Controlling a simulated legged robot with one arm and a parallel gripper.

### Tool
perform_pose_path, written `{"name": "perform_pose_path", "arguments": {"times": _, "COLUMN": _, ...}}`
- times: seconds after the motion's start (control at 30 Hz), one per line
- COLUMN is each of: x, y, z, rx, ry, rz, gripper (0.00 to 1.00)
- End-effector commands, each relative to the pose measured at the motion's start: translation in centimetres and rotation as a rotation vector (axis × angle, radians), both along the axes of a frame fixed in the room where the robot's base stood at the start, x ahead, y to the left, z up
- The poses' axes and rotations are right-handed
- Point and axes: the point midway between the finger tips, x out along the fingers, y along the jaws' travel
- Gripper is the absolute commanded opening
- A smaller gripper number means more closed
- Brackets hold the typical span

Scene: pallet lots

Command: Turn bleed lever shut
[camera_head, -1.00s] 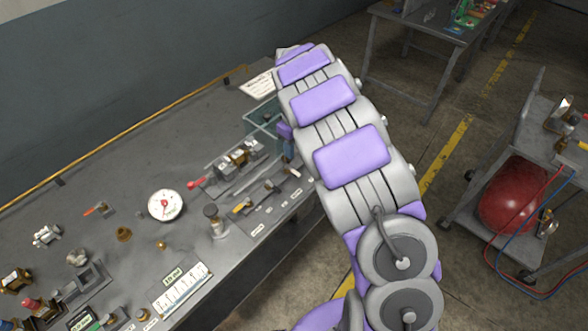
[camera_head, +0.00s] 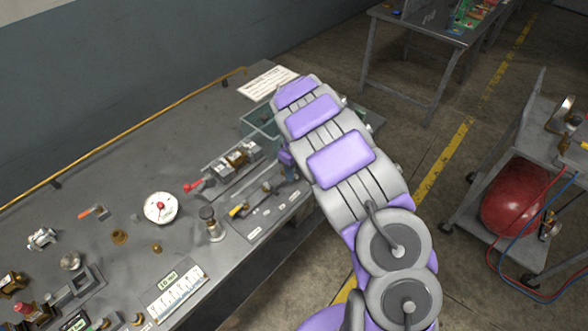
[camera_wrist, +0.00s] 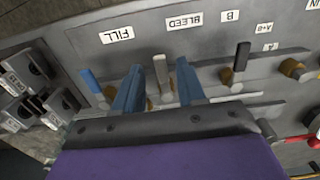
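In the wrist view, a pale grey lever (camera_wrist: 161,72) stands on a brass valve body below the "BLEED" label (camera_wrist: 183,21); I take it to be the bleed lever. It points up in the picture toward the labels. My gripper (camera_wrist: 158,68) is open, its two blue fingers on either side of this lever. Whether either finger touches it I cannot tell. In the head view my arm hides most of the gripper and this lever.
A blue lever (camera_wrist: 91,80) is left of the fingers, near the "FILL" label (camera_wrist: 117,35). A black lever (camera_wrist: 242,57) is to the right. In the head view, a gauge (camera_head: 160,208) and several fittings sit on the bench; a cart with a red tank (camera_head: 515,198) stands right.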

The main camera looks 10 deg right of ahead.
Motion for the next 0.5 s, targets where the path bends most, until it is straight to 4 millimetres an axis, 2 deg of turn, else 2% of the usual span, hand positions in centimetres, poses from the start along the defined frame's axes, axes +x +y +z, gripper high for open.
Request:
{"name": "perform_pose_path", "arguments": {"times": 0.07, "x": 0.01, "y": 0.11, "z": 0.01, "rx": -0.001, "ry": -0.001, "rz": 0.001, "gripper": 0.32}}
{"name": "perform_pose_path", "arguments": {"times": 0.4, "x": 0.04, "y": 0.14, "z": 0.02, "rx": -0.001, "ry": -0.001, "rz": 0.001, "gripper": 0.0}}
{"name": "perform_pose_path", "arguments": {"times": 0.5, "x": 0.05, "y": 0.16, "z": 0.01, "rx": -0.001, "ry": -0.001, "rz": 0.001, "gripper": 0.0}}
